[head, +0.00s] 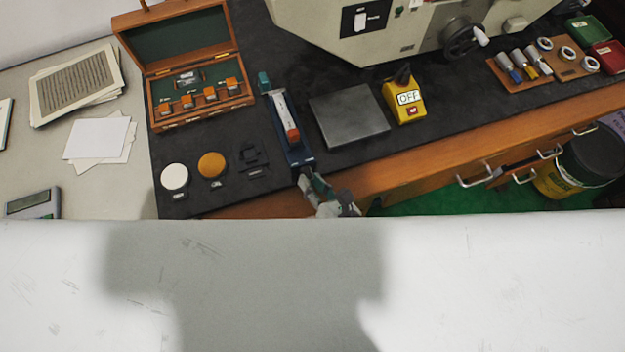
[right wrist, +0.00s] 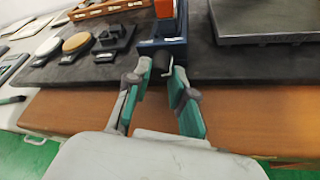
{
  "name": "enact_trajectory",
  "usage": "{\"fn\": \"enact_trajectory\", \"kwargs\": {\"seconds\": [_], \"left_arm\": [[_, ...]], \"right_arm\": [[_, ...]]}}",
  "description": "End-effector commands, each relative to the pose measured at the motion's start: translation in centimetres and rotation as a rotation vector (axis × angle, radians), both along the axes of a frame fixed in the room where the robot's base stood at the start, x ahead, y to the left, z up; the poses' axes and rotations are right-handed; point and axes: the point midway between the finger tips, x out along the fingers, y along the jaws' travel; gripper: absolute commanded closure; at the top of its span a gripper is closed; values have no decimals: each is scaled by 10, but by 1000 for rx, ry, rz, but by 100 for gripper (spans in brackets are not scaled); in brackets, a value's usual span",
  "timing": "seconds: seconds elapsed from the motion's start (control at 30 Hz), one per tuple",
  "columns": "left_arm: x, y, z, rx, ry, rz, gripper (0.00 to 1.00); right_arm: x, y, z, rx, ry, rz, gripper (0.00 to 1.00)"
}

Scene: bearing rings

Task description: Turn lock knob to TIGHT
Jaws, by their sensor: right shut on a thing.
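A long blue fixture (head: 297,150) with a pale bar and a red-orange block on top lies on the dark mat. It also shows in the right wrist view (right wrist: 172,48). At its near end is a small dark lock knob (right wrist: 162,64). My right gripper (head: 308,180) reaches it from the table's front edge. In the right wrist view its green-padded fingers (right wrist: 158,80) stand on both sides of the knob, shut on it. The fingers partly hide the knob, and I cannot read any TIGHT mark. My left gripper is not in view.
A grey metal plate (head: 349,115) and a yellow OFF switch box (head: 404,102) stand right of the fixture. Left are an open wooden case (head: 190,60), a white disc (head: 174,176), an orange disc (head: 211,165) and a black holder (head: 251,157). A machine stands behind.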

Motion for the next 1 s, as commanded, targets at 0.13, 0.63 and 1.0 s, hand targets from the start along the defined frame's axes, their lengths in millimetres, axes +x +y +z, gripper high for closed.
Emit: {"fn": "enact_trajectory", "kwargs": {"seconds": [0.13, 0.63, 1.0], "left_arm": [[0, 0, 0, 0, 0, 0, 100], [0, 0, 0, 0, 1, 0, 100], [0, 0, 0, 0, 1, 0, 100]], "right_arm": [[0, -1, 0, 64, 20, 0, 100], [1, -1, 0, 129, 40, -1, 100], [1, -1, 0, 128, 40, -1, 52]]}}
